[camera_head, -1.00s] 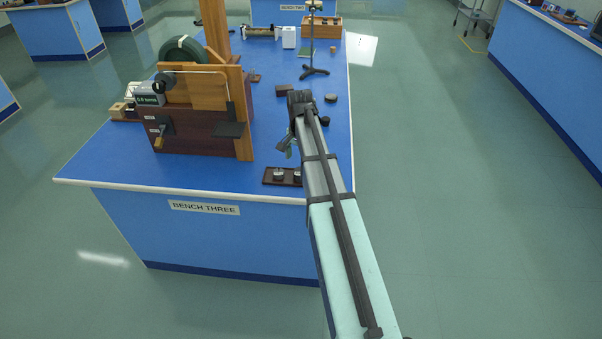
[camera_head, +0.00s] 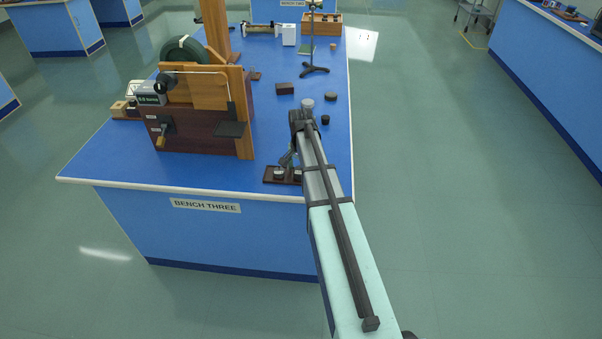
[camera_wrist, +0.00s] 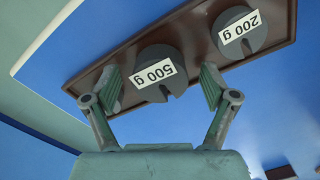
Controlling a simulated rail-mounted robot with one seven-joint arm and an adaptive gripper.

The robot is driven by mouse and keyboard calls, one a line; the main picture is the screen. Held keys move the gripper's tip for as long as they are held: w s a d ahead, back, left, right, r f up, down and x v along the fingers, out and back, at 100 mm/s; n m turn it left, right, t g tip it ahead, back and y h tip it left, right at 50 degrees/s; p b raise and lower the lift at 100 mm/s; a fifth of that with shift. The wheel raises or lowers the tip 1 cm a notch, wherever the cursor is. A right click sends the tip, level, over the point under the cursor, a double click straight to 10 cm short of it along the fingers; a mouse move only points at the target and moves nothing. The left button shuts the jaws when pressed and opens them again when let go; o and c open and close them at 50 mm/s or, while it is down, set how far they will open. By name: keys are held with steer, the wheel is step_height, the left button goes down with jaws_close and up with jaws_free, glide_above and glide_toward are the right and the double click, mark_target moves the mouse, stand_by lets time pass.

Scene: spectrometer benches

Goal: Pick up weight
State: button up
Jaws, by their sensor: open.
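A dark brown tray (camera_head: 269,179) holding two grey weights sits at the near right corner of the bench three top. In the wrist view the tray (camera_wrist: 185,29) runs diagonally. The weight labelled 500 g (camera_wrist: 145,63) is a round slotted disc just ahead of my gripper (camera_wrist: 161,88). My gripper is open, one finger on each side of that weight's near edge, and holds nothing. Contact cannot be told. The 200 g weight (camera_wrist: 240,42) stands on the tray to the right, outside the fingers. In the head view my gripper (camera_head: 288,158) is at the tray, partly hidden by my arm.
A wooden apparatus (camera_head: 200,125) stands on the bench left of my arm. Dark blocks (camera_head: 285,89), a grey round piece (camera_head: 307,103) and a stand (camera_head: 314,70) lie beyond. The blue top between apparatus and tray is clear.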

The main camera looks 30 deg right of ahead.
jaws_close()
steer(key=shift+r, duration=0.1)
